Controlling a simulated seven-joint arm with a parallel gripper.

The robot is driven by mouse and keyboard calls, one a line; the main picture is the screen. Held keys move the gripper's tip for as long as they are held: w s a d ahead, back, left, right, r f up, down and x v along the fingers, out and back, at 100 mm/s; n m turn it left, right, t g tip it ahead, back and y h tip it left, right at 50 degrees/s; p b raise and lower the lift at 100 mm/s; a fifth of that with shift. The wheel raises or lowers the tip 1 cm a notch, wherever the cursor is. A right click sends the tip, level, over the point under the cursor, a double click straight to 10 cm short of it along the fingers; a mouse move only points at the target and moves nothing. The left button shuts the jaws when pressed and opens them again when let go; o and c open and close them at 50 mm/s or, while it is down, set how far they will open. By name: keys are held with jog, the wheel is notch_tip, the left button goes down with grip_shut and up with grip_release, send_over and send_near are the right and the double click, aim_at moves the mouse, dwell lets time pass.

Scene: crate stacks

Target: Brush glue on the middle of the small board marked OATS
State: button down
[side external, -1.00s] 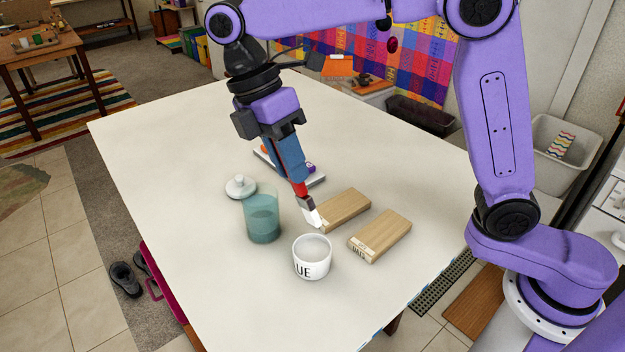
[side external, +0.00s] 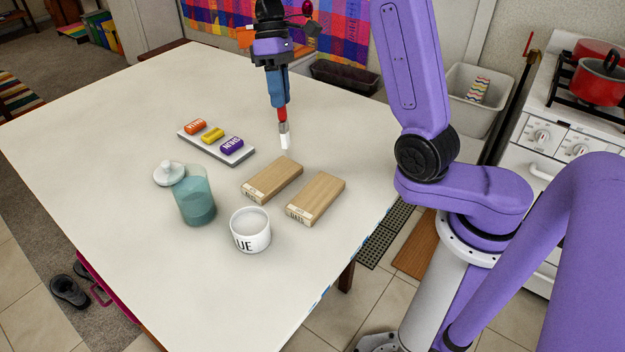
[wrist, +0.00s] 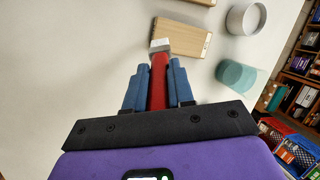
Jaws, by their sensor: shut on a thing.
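My gripper (side external: 278,90) is shut on a brush (side external: 283,116) with a red handle and pale bristles pointing down. The bristles look raised above the table, beyond the far end of the left wooden board (side external: 272,180). The right wooden board (side external: 318,197) has an end label that appears to read OATS; the left board's label is too small to read. A white cup (side external: 250,240) marked "UE", the rest turned away, stands in front of the boards. In the wrist view, the brush (wrist: 159,80) overlaps the edge of the nearer board (wrist: 184,38).
A teal glass jar (side external: 195,200) and its white lid (side external: 169,174) stand left of the cup. A grey tray (side external: 237,156) with orange, yellow and purple blocks lies behind them. The table's left and front areas are clear.

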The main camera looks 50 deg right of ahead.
jog(key=s+a+r+g+y, duration=0.1)
jog(key=s+a+r+g, duration=0.2)
jog(key=s+a+r, duration=0.45)
jog(key=shift+m, duration=0.4)
jog(key=shift+s+d+f, duration=0.1)
jog(key=shift+d+f, duration=0.05)
jog(key=shift+f, duration=2)
jog(key=shift+r, duration=0.35)
